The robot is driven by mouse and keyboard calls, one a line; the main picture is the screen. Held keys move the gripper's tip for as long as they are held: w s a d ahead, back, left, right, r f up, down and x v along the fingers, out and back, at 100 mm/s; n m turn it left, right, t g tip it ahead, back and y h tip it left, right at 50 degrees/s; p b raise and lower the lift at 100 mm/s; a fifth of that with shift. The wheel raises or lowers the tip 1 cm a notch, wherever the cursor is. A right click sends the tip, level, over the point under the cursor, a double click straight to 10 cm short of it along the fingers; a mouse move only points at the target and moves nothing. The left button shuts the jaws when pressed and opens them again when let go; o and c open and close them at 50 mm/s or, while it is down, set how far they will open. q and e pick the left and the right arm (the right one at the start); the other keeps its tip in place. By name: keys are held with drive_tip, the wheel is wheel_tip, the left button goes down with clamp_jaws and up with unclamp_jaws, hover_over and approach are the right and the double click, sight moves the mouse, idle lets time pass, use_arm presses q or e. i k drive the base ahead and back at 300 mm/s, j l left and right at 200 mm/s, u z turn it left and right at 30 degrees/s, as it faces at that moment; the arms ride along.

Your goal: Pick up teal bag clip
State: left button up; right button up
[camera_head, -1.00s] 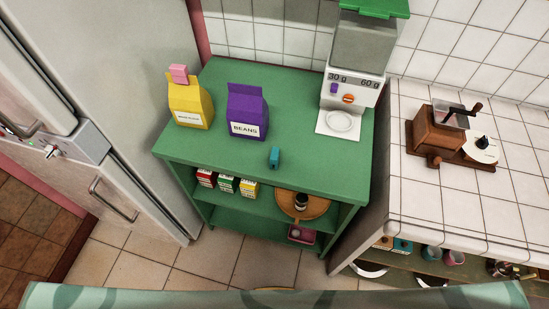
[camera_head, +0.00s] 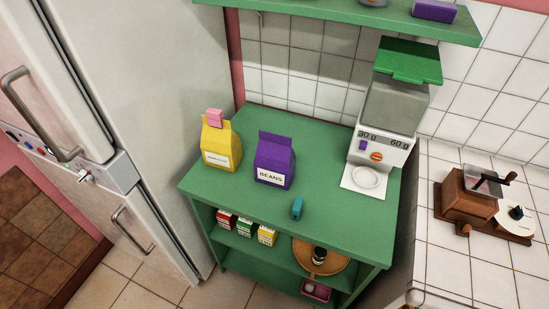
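The teal bag clip (camera_head: 297,208) lies on the green shelf unit's top (camera_head: 235,193), near its front edge. It is small and sits to the right of and in front of the purple bag labelled BEANS (camera_head: 274,162). A yellow bag (camera_head: 220,146) with a pink clip (camera_head: 215,118) on its top stands left of the purple bag. Neither of my grippers is in view.
A white and green dispenser (camera_head: 385,120) stands at the top's right rear. Small boxes (camera_head: 245,228) and a round wooden tray (camera_head: 335,264) are on the shelf below. A grinder (camera_head: 470,195) stands on the tiled counter (camera_head: 450,260). A green wall shelf (camera_head: 300,14) hangs above. A fridge (camera_head: 150,120) is left.

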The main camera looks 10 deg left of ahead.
sight(297, 208)
drive_tip(key=u, duration=0.9)
drive_tip(key=k+l+u, duration=0.6)
drive_tip(key=u, duration=0.25)
drive_tip(key=k, duration=0.1)
